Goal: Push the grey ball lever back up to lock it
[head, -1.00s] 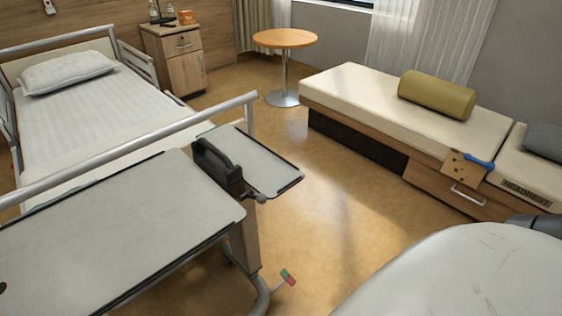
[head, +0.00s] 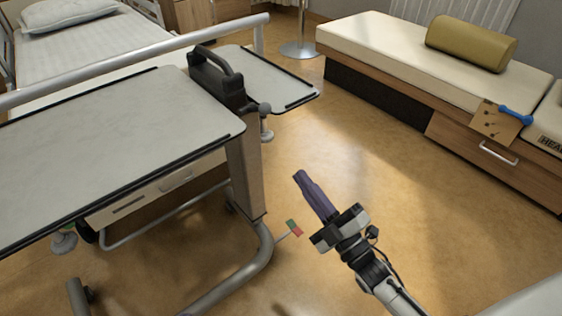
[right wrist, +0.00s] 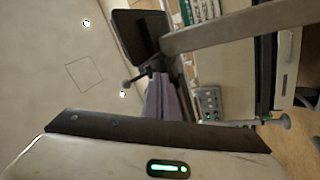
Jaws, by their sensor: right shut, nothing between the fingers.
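The grey ball lever (head: 265,107) sticks out to the right from the top of the overbed table's column (head: 245,170), beside the black handle (head: 215,72). In the right wrist view a small ball-ended lever (right wrist: 128,83) shows just left of the fingertips; how far apart they are in depth I cannot tell. My right gripper (head: 300,176) has purple fingers, shut and empty. In the head view it is over the floor, to the right of and below the lever, apart from it. The fingers also show in the right wrist view (right wrist: 160,80). My left gripper is not in view.
The overbed table's main top (head: 110,130) and smaller side top (head: 270,75) flank the column. The bed rail (head: 150,55) runs behind. A red-green pedal (head: 293,228) sits low by the table frame. A bench (head: 400,60) stands at right; floor between is clear.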

